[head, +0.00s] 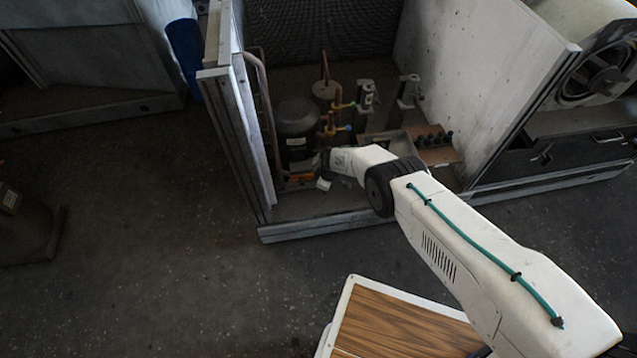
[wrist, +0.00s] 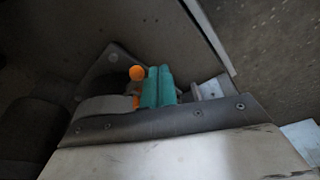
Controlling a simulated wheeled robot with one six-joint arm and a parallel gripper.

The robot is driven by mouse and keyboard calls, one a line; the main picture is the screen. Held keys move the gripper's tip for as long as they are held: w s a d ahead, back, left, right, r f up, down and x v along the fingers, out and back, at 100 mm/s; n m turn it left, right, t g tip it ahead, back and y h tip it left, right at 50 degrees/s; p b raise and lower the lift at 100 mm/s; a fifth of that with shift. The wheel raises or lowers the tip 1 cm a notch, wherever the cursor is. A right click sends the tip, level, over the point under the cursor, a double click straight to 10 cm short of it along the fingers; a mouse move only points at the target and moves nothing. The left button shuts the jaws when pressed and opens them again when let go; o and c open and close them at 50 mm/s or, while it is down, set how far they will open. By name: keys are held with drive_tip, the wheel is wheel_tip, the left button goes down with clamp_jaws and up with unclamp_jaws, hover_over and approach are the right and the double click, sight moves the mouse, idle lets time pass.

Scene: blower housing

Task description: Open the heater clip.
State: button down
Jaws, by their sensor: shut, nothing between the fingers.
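The heater clip appears to be the orange part (head: 300,177) low at the front of the black compressor (head: 297,122), inside the open housing. In the wrist view an orange round end (wrist: 137,72) shows just left of my fingertips, with a smaller orange bit below it. The clip's full shape is partly hidden, and I cannot tell whether it is touched. My gripper (wrist: 158,87) has two teal fingers pressed together with nothing between them. In the head view my gripper (head: 325,172) is right beside the orange part, to its right; its fingers are too small to make out.
The housing's left post (head: 235,140), front rail (head: 325,228) and right panel (head: 480,80) bound the space. Copper pipes (head: 262,100) stand left of the compressor; valves (head: 404,92) and a terminal block (head: 433,143) are to the right. Open floor (head: 150,260) lies in front.

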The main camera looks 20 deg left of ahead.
drive_tip(key=shift+d+x, duration=0.25)
drive_tip(key=shift+x, duration=0.7)
drive_tip(key=shift+f, duration=0.1)
drive_tip(key=s+r, duration=0.4)
drive_tip(key=r, duration=0.1)
idle(0.4)
idle(0.5)
